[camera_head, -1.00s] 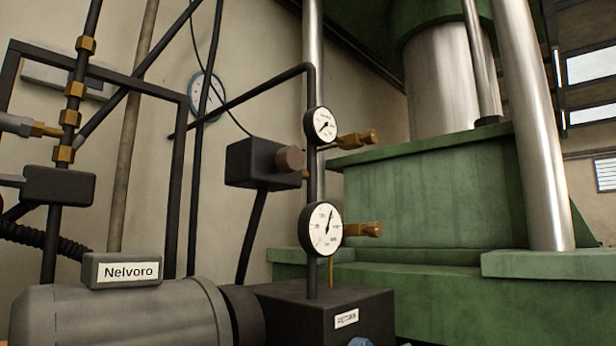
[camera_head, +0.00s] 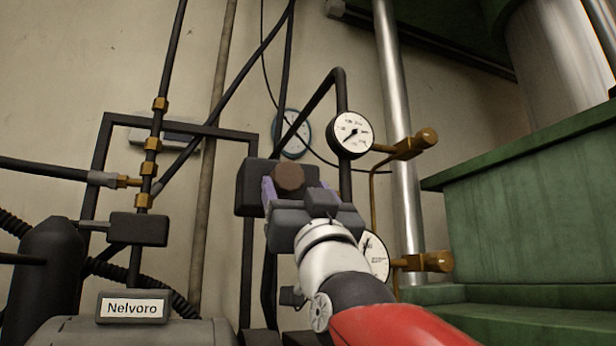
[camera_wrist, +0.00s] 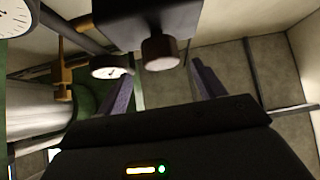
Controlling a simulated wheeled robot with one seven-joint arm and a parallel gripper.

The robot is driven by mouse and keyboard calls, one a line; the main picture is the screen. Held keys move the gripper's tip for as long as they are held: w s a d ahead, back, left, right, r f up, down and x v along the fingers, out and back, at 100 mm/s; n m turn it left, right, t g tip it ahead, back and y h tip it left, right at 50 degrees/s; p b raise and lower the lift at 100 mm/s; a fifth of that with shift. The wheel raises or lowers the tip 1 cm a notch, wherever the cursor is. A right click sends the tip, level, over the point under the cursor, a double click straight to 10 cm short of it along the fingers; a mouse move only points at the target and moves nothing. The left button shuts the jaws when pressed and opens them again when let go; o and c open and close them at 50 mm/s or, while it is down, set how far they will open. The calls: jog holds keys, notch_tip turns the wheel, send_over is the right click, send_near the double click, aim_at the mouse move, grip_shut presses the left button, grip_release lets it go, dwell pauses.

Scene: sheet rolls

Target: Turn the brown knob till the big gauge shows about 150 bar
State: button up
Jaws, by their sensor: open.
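The brown knob (camera_head: 288,178) sits on the front of a dark box (camera_head: 250,188); in the wrist view the knob (camera_wrist: 160,52) shows between the finger tips. My gripper (camera_head: 296,189) is open in front of it, its purple fingers to either side, apparently clear of the knob. The wrist view shows the same open gripper (camera_wrist: 161,66). The lower white gauge (camera_head: 377,262), which looks the larger, is partly hidden behind my arm; its needle points roughly upward, and its figures are too small to read. The upper gauge (camera_head: 350,134) has its needle down-left.
Brass fittings (camera_head: 425,262) stick out right of the gauges. A blue-rimmed dial (camera_head: 293,133) hangs on the wall behind. Black pipes (camera_head: 108,180) stand left of the box. A green press (camera_head: 540,200) fills the right.

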aim_at(290, 180)
jog(key=p+x, duration=0.3)
jog(key=x, duration=0.4)
jog(key=shift+a, duration=0.1)
jog(key=shift+c, duration=0.4)
jog(key=c, duration=0.9)
jog(key=shift+m+h, duration=0.3)
jog(key=shift+h, duration=0.2)
jog(key=shift+m+b, duration=0.3)
jog(key=shift+m, duration=0.1)
